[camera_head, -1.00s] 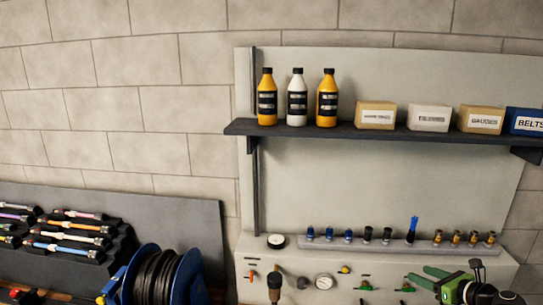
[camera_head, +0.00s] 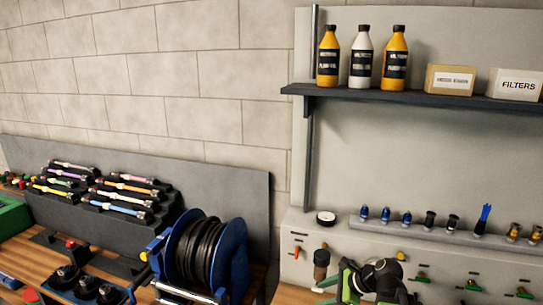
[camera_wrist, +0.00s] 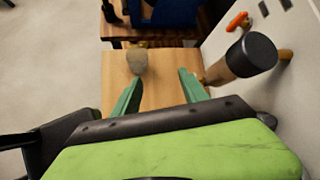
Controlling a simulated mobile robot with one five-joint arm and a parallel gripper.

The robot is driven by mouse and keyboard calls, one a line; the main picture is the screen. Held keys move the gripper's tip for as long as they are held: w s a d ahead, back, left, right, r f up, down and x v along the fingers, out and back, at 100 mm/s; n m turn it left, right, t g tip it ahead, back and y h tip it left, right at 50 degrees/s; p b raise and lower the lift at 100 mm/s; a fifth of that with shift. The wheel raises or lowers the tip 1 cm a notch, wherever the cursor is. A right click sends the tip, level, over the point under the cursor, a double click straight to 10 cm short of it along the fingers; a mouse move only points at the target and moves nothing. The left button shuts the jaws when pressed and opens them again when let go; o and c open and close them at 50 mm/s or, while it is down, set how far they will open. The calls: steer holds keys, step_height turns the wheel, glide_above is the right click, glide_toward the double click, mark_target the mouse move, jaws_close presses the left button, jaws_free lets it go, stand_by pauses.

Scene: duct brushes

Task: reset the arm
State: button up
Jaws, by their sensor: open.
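A dark-capped tool with a wooden handle (camera_wrist: 250,55) stands out from the panel to the right of the fingers.
A blue hose reel (camera_head: 208,255) stands left of my gripper. A rack of coloured brushes (camera_head: 105,190) is farther left. A dark shelf (camera_head: 400,96) holds bottles and boxes above. A rail of small fittings (camera_head: 440,228) runs along the panel. A round gauge (camera_head: 326,217) sits near its left end.

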steer(key=s+a+f+n+g+h+b, duration=0.3)
steer(key=s+a+f+n+h, duration=0.15)
steer(key=a+f+n, duration=0.4)
steer(key=s+d+f+n+g+h, duration=0.1)
steer(key=s+d+n+h, duration=0.1)
steer(key=d+n, duration=0.6)
steer(key=shift+s+d+f+n+g+h, duration=0.2)
steer(key=shift+s+f+n+g+h, duration=0.3)
steer(key=shift+n, duration=1.15)
steer(key=shift+r, duration=0.1)
